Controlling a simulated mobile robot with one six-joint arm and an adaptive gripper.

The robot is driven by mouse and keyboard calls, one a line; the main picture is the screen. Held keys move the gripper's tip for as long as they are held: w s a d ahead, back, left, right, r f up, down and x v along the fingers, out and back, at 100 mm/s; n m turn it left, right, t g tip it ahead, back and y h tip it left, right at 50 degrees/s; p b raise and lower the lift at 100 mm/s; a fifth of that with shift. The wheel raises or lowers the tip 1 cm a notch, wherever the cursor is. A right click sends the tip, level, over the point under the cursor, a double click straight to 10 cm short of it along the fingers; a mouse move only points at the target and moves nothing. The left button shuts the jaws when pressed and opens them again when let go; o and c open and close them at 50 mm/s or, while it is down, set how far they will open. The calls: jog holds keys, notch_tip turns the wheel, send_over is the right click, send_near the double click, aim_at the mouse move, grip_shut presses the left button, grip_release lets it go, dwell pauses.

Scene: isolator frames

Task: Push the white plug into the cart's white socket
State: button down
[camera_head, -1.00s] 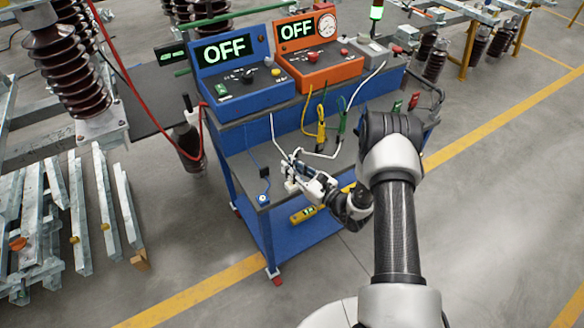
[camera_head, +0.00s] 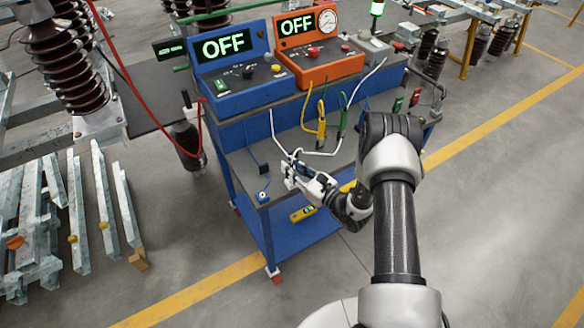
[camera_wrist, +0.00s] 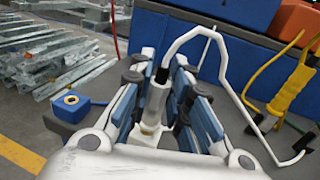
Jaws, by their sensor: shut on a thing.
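My gripper (camera_head: 291,172) is over the lower shelf of the blue cart (camera_head: 235,160). In the wrist view its blue-padded fingers (camera_wrist: 160,95) are closed around the white plug (camera_wrist: 154,104), a pale cylinder with a white cable (camera_wrist: 190,34) leaving its far end. In the head view the fingers mostly hide the plug. A small blue box (camera_head: 262,197) with a round pale face sits at the shelf's near left corner, left of my gripper and apart from it. In the wrist view this box (camera_wrist: 84,106) shows a yellow ring. I cannot make out a clearly white socket.
A blue console (camera_head: 240,95) and an orange console (camera_head: 325,68), both reading OFF, stand on the cart top. Bare shelf lies between gripper and blue box.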

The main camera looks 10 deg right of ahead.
jog(key=shift+f+b, duration=0.4)
jog(key=shift+f, duration=0.1)
jog(key=c, duration=1.4)
grip_release()
jog(key=shift+c, duration=0.2)
jog(key=v, duration=1.2)
